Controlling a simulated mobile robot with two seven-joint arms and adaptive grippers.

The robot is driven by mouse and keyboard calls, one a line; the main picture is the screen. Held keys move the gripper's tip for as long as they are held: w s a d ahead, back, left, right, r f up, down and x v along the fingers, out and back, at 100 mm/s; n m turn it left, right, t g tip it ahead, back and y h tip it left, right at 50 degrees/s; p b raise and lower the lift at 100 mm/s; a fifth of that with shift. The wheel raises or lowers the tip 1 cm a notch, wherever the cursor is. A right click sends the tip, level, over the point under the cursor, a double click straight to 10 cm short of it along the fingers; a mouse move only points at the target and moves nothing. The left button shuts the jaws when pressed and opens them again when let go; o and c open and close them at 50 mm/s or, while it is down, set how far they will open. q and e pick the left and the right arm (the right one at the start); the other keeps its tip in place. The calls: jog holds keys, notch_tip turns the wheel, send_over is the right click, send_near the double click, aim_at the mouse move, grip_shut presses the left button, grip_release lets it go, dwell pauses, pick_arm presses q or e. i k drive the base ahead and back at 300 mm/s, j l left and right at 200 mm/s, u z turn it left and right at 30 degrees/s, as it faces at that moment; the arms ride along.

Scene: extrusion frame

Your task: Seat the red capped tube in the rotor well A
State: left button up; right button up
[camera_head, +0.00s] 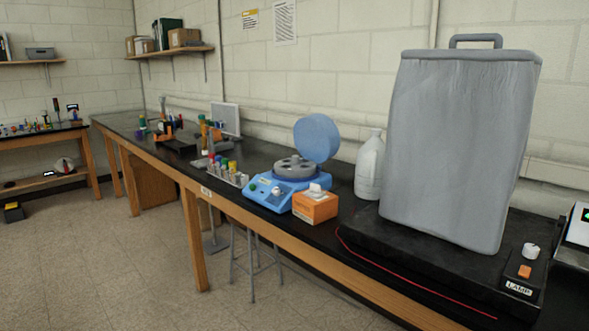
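A blue centrifuge (268,196) stands on the long black bench in the middle of the view. Its round blue lid (316,138) is raised, and the grey rotor (294,165) shows inside with dark wells. The well letters are too small to read. Just left of the centrifuge is a tube rack (228,175) holding several upright tubes with coloured caps. A red capped tube (211,159) seems to be at the rack's far left end, small in view. Neither of my grippers is in view.
An orange box (315,207) sits right in front of the centrifuge, near the bench edge. A white jug (370,167) and a large grey covered object (455,150) on a black base stand to the right. Open floor (110,260) lies before the bench.

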aim_at(296, 167)
jog(key=i+j+z, duration=0.15)
jog(key=i+j, duration=0.4)
jog(key=i+j+z, duration=0.15)
jog(key=i+j, duration=0.4)
jog(key=i+j+z, duration=0.15)
jog(key=i+j, duration=0.35)
jog(key=j, duration=0.2)
